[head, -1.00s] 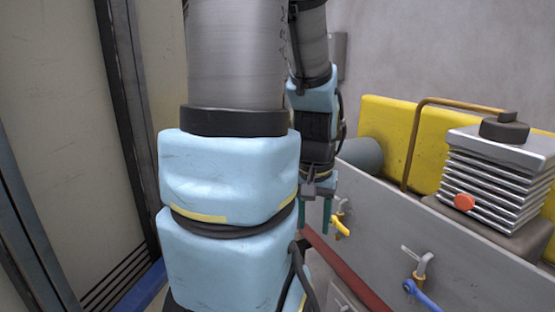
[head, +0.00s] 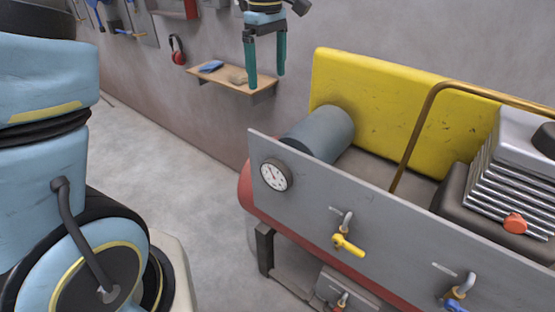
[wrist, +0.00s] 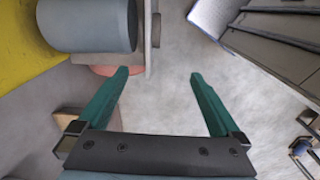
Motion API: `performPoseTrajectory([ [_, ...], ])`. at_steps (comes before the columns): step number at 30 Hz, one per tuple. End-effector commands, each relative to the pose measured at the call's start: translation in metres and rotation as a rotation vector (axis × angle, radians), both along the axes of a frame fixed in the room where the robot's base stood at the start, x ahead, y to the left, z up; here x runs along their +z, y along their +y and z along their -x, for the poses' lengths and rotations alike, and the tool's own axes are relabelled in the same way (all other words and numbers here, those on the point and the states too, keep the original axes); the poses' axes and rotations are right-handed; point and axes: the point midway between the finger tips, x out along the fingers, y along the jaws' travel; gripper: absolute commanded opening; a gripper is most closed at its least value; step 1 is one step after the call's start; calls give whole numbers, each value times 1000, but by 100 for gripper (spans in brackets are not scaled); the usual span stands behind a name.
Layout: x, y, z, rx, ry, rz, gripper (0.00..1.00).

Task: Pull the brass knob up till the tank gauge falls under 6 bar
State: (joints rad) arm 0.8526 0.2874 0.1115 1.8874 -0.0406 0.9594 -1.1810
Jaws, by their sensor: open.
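The tank gauge (head: 275,175) is a white round dial on the left end of the grey panel (head: 385,222). Its needle is too small to read in bar. A red tank (head: 245,188) shows below and behind the panel. I cannot make out a brass knob in either view. My gripper (head: 267,78) is open and empty, its two green fingers pointing down, above and apart from the panel's left end. In the wrist view my gripper (wrist: 160,75) has bare floor between its fingers, and a bit of red tank (wrist: 112,70) shows by the left finger.
A yellow guard (head: 400,110), grey motor cylinder (head: 320,135), brass pipe (head: 420,130) and finned compressor head (head: 490,175) stand behind the panel. Yellow (head: 347,244) and red (head: 341,300) valve handles stick out in front. A wall shelf (head: 235,80) is behind my gripper. The left floor is clear.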

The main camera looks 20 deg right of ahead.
Motion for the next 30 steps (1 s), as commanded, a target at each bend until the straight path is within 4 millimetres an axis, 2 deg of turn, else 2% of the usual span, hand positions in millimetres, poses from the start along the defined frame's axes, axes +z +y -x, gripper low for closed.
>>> performPoseTrajectory([
  [1, 12, -12, 5, 13, 1, -3, 100],
  [3, 16, -21, 8, 34, 5, -7, 100],
  [8, 11, -26, 11, 49, 7, -9, 100],
  [14, -12, -25, 10, 49, 7, -9, 100],
  [24, -67, -25, 10, 49, 7, -8, 100],
  [30, -83, -25, 10, 49, 6, -7, 100],
])
